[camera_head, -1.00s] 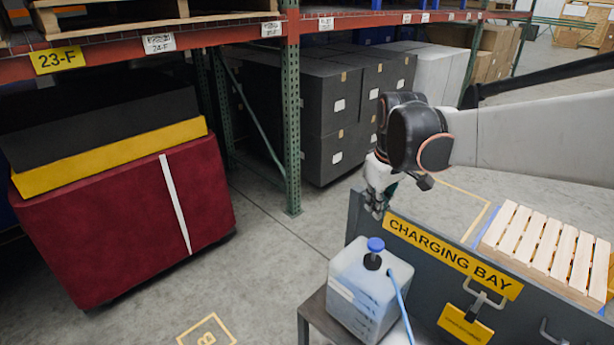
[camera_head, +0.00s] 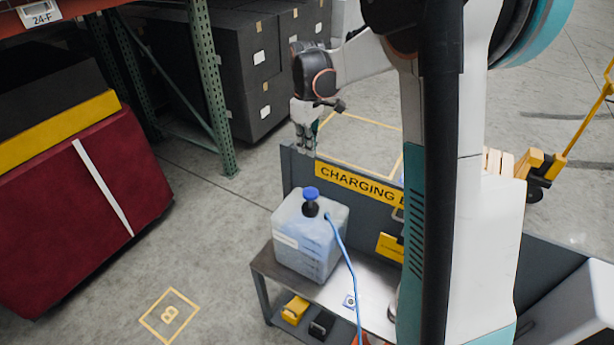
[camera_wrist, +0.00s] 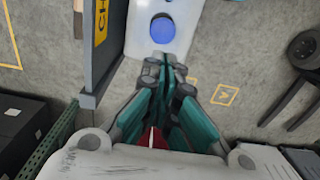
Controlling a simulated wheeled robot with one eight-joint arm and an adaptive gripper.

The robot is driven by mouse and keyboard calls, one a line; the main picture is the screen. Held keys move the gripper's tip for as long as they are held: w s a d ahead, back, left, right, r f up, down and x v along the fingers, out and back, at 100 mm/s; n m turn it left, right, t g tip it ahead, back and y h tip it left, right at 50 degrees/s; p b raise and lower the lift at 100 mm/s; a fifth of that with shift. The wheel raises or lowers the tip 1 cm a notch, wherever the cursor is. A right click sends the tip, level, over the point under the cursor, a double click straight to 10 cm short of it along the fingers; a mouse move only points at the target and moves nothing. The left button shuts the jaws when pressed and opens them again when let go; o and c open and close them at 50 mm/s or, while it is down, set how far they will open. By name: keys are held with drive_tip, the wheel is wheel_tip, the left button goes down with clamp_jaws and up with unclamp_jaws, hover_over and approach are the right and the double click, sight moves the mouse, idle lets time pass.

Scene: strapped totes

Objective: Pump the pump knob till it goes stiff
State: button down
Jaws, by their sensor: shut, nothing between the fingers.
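The blue pump knob (camera_head: 311,193) sits on a black collar on top of a translucent jug (camera_head: 300,240) with bluish contents. A blue hose runs from the jug's top down to the right. The jug stands on a low metal bench. My gripper (camera_head: 305,150) points down behind and above the jug, apart from the knob, near the end of the charging bay panel. In the wrist view the knob (camera_wrist: 162,29) lies just beyond the fingertips of my gripper (camera_wrist: 166,62), which are together with nothing between them.
The dark charging bay panel (camera_head: 300,165) stands right behind the jug. The bench (camera_head: 262,262) holds a yellow item (camera_head: 295,310) and a black one (camera_head: 321,324) on its lower shelf. A rack post (camera_head: 212,90) and a red strapped load (camera_head: 70,210) stand left. The floor between is clear.

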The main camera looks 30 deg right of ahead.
sight(307, 190)
wheel_tip(307, 190, down, 14)
drive_tip(key=shift+r+b, duration=0.1)
drive_tip(key=shift+b, duration=0.85)
wheel_tip(307, 190, down, 5)
drive_tip(key=b, duration=0.3)
drive_tip(key=shift+s+r, duration=0.1)
drive_tip(key=shift+r, duration=0.05)
wheel_tip(307, 190, up, 14)
drive_tip(key=p, duration=0.3)
drive_tip(key=shift+r, duration=0.1)
idle(0.6)
